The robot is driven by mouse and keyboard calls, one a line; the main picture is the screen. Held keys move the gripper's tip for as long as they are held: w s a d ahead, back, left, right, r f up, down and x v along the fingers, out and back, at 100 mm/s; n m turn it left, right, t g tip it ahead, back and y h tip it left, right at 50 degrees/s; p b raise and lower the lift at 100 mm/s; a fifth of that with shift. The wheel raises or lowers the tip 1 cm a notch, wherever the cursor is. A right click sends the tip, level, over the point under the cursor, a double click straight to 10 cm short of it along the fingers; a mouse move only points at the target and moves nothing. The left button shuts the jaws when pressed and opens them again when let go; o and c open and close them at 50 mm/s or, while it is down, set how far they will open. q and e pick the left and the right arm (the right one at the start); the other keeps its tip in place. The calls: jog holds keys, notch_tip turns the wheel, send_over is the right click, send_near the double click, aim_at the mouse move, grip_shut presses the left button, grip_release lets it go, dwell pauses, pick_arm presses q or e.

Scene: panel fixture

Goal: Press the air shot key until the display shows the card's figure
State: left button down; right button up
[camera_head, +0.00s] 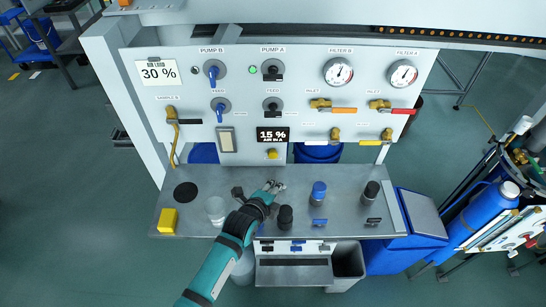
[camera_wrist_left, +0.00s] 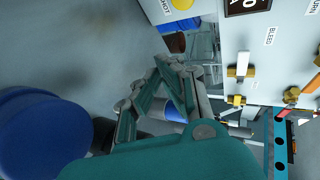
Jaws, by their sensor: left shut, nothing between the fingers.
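The display (camera_head: 273,135) on the panel reads 15 %, with AIR IN A under the figure. The card (camera_head: 157,72) at the panel's upper left reads 30 %. The air shot key looks to be the yellow round button (camera_head: 272,154) just below the display. A yellow button (camera_wrist_left: 183,4) also shows at the top edge of the wrist view, beside part of the dark display (camera_wrist_left: 245,4). My left gripper (camera_head: 277,186) is shut and empty, over the steel shelf, in front of and apart from the key. My right gripper is in neither view.
The steel shelf (camera_head: 240,178) holds a clear jar (camera_head: 215,207), a dark-capped bottle (camera_head: 285,218), a blue-capped bottle (camera_head: 319,192), a black-capped bottle (camera_head: 371,191) and a yellow block (camera_head: 168,220). Knobs and valve handles stick out of the panel (camera_head: 310,55).

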aim_at(273, 154)
pick_arm(q)
jog(key=shift+w+f+b, duration=0.15)
jog(key=shift+w+b, duration=0.15)
jog(key=shift+w, duration=0.15)
jog(key=w+b, duration=0.4)
jog(key=w, duration=0.1)
jog(key=shift+w, duration=0.4)
jog(key=shift+w+b, duration=0.4)
jog(key=shift+w, duration=0.5)
jog(key=shift+w, duration=0.4)
